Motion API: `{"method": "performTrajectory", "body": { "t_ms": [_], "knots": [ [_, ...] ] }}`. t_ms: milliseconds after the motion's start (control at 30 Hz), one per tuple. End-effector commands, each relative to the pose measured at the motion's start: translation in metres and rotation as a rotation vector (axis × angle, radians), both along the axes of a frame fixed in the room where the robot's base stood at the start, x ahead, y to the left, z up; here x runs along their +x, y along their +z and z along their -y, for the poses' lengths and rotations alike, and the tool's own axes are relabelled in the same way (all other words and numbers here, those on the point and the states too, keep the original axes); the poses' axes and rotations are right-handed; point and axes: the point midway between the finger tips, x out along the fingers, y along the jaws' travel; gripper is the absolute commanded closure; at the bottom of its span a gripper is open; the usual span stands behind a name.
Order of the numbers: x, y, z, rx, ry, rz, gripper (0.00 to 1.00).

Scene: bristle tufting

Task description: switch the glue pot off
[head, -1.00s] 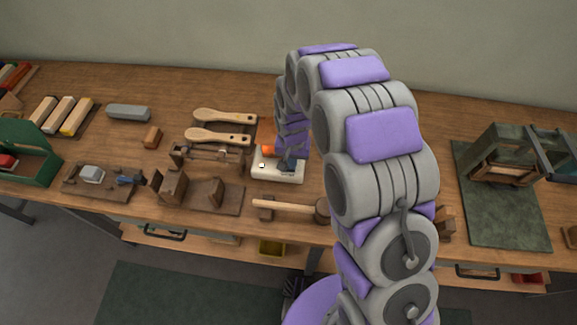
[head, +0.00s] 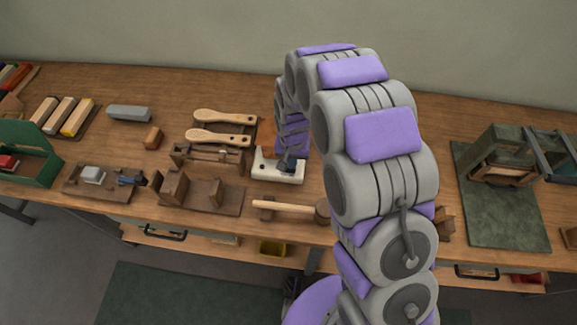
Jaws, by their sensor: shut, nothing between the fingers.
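The glue pot's white base (head: 266,171) stands on the bench, left of my arm. A brownish-orange part (head: 268,140) shows behind it, mostly hidden by my arm and gripper. A small dark spot shows on the left of the base. My gripper (head: 289,165), dark grey, points down over the middle of the base. It is shut with nothing held. Whether its tips touch the base or a switch cannot be told from this view.
Two wooden paddle-shaped handles (head: 221,136) lie behind left. A wooden jig (head: 196,191) stands left of the base, and a mallet (head: 283,209) lies in front. A green mat (head: 489,217) with a press is at right.

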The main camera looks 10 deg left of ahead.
Motion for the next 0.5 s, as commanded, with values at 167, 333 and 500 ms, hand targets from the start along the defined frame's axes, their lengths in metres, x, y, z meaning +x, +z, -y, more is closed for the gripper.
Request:
{"method": "performTrajectory", "body": {
  "t_ms": [167, 333, 500],
  "knots": [
    [0.001, 0.015, 0.000, 0.001, 0.000, 0.003, 1.00],
    [0.001, 0.028, 0.000, 0.001, 0.001, 0.002, 1.00],
    [0.000, 0.039, 0.000, -0.001, 0.001, 0.000, 1.00]
  ]
}}
